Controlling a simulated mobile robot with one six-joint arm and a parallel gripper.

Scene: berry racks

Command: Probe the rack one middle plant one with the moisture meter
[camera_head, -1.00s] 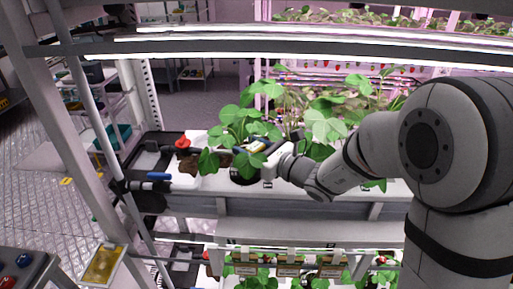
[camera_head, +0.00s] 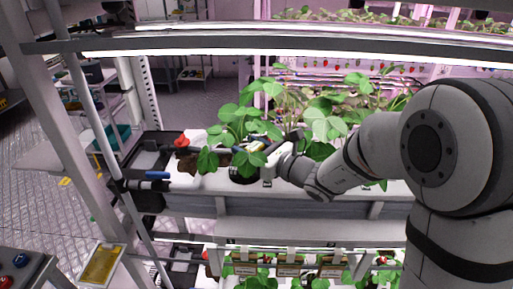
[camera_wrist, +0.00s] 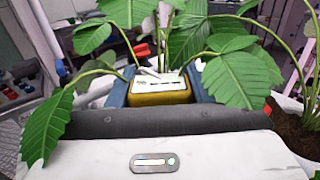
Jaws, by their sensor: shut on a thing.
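The plant (camera_head: 242,122) with broad green leaves stands at the left end of the middle rack gutter, in a dark pot (camera_head: 240,176). My gripper (camera_head: 266,147) reaches in from the right, close above this pot and among the leaves. In the wrist view my gripper (camera_wrist: 160,92) has its blue fingers on either side of the yellow moisture meter (camera_wrist: 160,98) with a white top face. It is shut on the meter. The plant's stems and leaves show just beyond the meter in the wrist view (camera_wrist: 235,75). The meter's probe tip and the soil at it are hidden.
More plants (camera_head: 335,115) stand to the right in the same gutter (camera_head: 290,203). Left of the pot are a brown clump (camera_head: 186,164), a red-topped item (camera_head: 181,141) and a blue-handled tool (camera_head: 157,175). A light bar (camera_head: 300,48) crosses above. Plants also grow on the lower tier.

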